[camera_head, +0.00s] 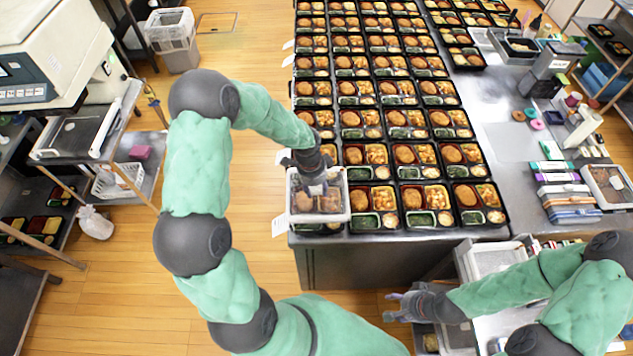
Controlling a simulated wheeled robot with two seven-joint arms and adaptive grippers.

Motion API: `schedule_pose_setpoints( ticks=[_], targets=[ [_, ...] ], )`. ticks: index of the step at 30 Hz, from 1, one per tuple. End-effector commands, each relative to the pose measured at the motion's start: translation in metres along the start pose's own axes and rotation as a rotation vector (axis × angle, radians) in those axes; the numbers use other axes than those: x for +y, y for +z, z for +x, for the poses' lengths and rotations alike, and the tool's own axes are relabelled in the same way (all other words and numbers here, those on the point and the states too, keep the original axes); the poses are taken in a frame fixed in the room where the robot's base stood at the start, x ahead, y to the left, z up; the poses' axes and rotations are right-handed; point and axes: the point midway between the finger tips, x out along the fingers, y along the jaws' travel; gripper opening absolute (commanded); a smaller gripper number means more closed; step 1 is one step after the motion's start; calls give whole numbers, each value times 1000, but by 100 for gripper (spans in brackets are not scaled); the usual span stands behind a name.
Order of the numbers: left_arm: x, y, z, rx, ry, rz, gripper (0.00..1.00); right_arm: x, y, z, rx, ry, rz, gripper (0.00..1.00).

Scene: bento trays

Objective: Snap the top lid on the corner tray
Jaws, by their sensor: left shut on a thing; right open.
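My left gripper (316,186) is shut on a clear lid (341,203) with a pale rim. The lid is at the near left corner of the table, over the corner tray (322,230). Fried food shows through the lid, and the tray's dark near edge shows below it. I cannot tell whether the lid touches the tray or is a little above it. The fingertips are partly hidden by the hand and the lid. My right gripper (392,305) is open and empty, low in front of the table, apart from the trays.
Rows of filled, open bento trays (413,221) cover the left part of the metal table (497,118), close beside the corner tray. White bins (493,260) stand near my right arm. Wooden floor (130,300) is clear at left.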

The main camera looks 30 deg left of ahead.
Motion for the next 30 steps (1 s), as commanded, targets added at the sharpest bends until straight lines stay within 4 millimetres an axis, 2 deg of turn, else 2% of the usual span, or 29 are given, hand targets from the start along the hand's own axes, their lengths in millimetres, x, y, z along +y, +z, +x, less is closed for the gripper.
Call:
schedule_pose_setpoints(
  ticks=[8,24,30],
  targets=[
    [1,2,11,0,1,4,17,3,0,8,0,0,0,53],
    [1,7,54,0,2,2,17,14,-1,39,0,0,0,53],
    [1,8,62,0,2,2,17,16,-2,45,0,0,0,53]
  ],
)
